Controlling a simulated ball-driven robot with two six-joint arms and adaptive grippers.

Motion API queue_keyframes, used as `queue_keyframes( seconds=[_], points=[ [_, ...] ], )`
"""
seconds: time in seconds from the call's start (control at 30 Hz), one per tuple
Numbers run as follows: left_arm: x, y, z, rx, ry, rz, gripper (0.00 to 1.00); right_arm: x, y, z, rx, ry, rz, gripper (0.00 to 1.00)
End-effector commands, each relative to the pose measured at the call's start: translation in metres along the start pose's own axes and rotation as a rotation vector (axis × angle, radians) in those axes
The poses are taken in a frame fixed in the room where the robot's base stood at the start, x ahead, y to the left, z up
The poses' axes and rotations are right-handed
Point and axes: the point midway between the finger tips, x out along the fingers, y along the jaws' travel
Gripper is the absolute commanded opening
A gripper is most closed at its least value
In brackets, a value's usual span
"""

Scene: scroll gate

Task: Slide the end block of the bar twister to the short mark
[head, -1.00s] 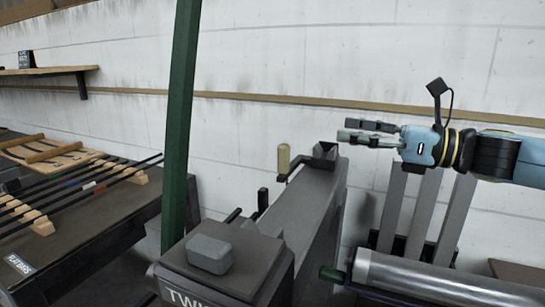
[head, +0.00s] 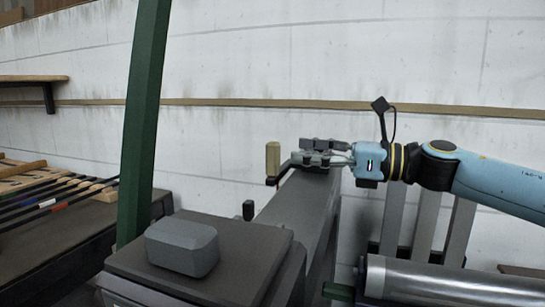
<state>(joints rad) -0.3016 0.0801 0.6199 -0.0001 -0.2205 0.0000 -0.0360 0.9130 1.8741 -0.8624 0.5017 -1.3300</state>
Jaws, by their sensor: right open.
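The bar twister is a dark grey machine with a long sloping bed (head: 300,208) and a boxy near end (head: 195,262). A rounded grey block (head: 182,247) sits on the near box. At the far end of the bed is a crank with a tan upright handle (head: 273,158). My right gripper (head: 308,153) is at that far end, just right of the handle, with its fingers pointing left. It is open. The fingers cover the end block there, so I cannot tell whether they touch it. I cannot make out the short mark. My left gripper is out of view.
A green post (head: 145,120) stands upright left of the machine. A dark bench (head: 60,235) with several rods on wooden racks is at the left. A metal roller (head: 440,280) lies at the lower right. A pale wall closes the back.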

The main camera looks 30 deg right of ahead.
Motion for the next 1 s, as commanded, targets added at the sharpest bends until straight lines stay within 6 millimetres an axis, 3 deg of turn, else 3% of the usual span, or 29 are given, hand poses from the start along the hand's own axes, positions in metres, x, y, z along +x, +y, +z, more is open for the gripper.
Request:
queue_keyframes(
  seconds=[0.3,0.5,0.87,1.0],
  points=[
    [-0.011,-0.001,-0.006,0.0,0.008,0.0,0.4,0.045,0.0,0.005,0.005,-0.004,-0.002,0.46],
    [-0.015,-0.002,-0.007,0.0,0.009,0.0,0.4,0.064,0.0,0.002,0.002,0.0,-0.002,0.46],
    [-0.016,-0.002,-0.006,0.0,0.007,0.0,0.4,0.069,0.0,0.0,0.001,0.004,-0.002,0.46],
    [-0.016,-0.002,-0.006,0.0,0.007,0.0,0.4,0.069,0.0,0.0,0.001,0.004,-0.002,0.29]
  ],
)
